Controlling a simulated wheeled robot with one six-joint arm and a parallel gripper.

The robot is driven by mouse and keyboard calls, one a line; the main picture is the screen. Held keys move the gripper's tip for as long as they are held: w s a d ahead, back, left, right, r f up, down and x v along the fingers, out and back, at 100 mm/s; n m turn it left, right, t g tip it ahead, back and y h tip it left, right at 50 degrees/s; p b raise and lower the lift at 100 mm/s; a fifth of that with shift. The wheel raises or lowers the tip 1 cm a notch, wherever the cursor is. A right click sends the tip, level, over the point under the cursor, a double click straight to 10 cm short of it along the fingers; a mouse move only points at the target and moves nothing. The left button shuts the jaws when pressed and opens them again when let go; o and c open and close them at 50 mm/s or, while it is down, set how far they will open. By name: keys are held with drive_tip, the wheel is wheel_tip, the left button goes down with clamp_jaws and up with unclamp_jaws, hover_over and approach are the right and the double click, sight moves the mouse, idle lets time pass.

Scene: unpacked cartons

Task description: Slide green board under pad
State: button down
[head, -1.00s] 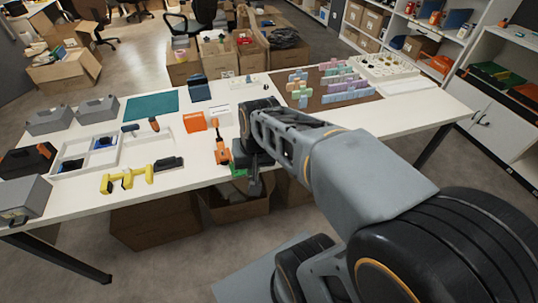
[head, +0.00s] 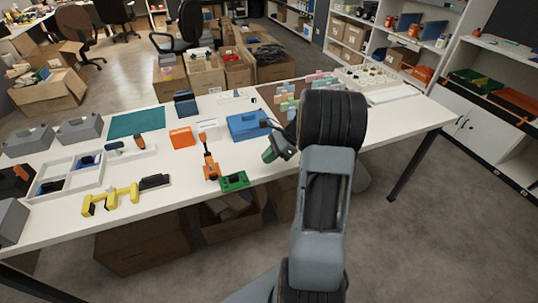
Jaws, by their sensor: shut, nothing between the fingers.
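The green board (head: 234,181) lies near the front edge of the white table, just right of an orange clamp-like tool (head: 210,166). A flat teal mat (head: 138,122), the only pad-like thing I can make out, lies at the back left of the table, well apart from the board. My gripper (head: 270,155) is above the table's front part, to the right of and beyond the board. Its fingers are small and dark here; it is shut and empty. My arm hides part of the table's right side.
A blue case (head: 248,125) stands behind my gripper. An orange box (head: 181,137), a white tray (head: 70,175) and a yellow tool (head: 112,199) lie left of the board. Colored blocks (head: 285,97) stand at the back right. Open cartons are under the table.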

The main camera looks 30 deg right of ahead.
sight(246, 178)
drive_tip(key=x, duration=0.6)
drive_tip(key=shift+a+f, duration=0.1)
drive_tip(key=shift+a, duration=0.1)
drive_tip(key=shift+w+a, duration=0.15)
drive_tip(key=shift+a, duration=0.4)
drive_tip(key=shift+w+a, duration=0.2)
drive_tip(key=shift+a, duration=0.3)
drive_tip(key=shift+w+a, duration=0.25)
drive_tip(key=shift+a, duration=0.4)
